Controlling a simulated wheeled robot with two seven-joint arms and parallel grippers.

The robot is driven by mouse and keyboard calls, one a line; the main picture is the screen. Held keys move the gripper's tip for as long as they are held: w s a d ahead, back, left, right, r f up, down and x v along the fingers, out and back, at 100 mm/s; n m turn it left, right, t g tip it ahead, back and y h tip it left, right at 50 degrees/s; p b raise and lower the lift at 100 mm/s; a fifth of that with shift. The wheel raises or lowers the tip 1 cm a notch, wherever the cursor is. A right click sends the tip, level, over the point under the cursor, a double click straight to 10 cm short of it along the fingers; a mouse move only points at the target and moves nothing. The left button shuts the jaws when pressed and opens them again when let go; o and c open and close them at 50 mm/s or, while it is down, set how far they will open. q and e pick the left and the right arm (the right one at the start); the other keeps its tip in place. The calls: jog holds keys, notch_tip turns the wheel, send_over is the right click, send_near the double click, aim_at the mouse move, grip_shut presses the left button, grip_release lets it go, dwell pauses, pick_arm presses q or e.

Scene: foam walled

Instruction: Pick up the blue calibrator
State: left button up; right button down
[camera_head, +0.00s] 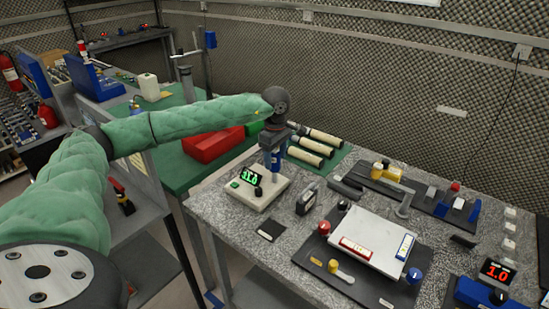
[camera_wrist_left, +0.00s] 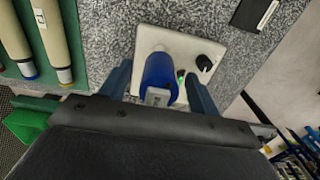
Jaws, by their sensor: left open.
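The blue calibrator (camera_wrist_left: 160,70) is a rounded blue body with a pale grey end. It stands over a white square base with a dark knob in the left wrist view. In the head view the calibrator (camera_head: 276,160) shows just below my left gripper (camera_head: 275,146), above the white base (camera_head: 254,196) with its green lit display (camera_head: 250,177). My left gripper (camera_wrist_left: 160,88) is open and points down, with one finger on each side of the calibrator. Whether either finger touches it I cannot tell. My right gripper is not in view.
Several pale cylinders (camera_head: 311,149) lie on a green mat behind. A dark meter (camera_head: 306,200) stands close on the right. A black board (camera_head: 347,281) with a white plate (camera_head: 372,240) fills the front. A red box (camera_head: 209,144) sits on the green table.

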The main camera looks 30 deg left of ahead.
pick_arm(q)
jog(key=shift+f, duration=0.15)
jog(key=shift+c, duration=0.4)
jog(key=c, duration=1)
jog(key=shift+o, duration=0.2)
